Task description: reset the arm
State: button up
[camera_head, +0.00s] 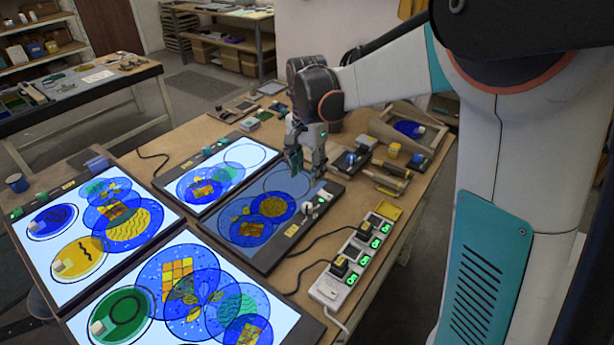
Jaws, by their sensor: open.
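My arm reaches in from the right side of the head view. My gripper (306,162) points down over the far right part of an unlit light panel (268,253). Its fingers look apart, and I see nothing held between them. The panel carries several overlapping blue and yellow glass discs (273,207). A white knob (308,208) sits on the panel's right edge, a little below the gripper. I cannot tell whether the fingertips touch the panel.
Lit panels with coloured discs stand left (25,245) and behind (262,152). A power strip (330,290) with green lights lies at the table's front right, its cables crossing the wood. Small blocks and a tilted wooden tray (436,128) crowd the right. A second bench (60,115) stands back left.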

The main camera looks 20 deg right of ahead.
dwell(0.4)
jog(key=s+r+n+t, duration=0.3)
jog(key=s+n, duration=0.2)
jog(key=s, duration=0.6)
jog(key=s+r+n+t, duration=0.3)
jog(key=s+n, duration=0.3)
jog(key=s, duration=0.6)
jog(key=shift+t, duration=0.6)
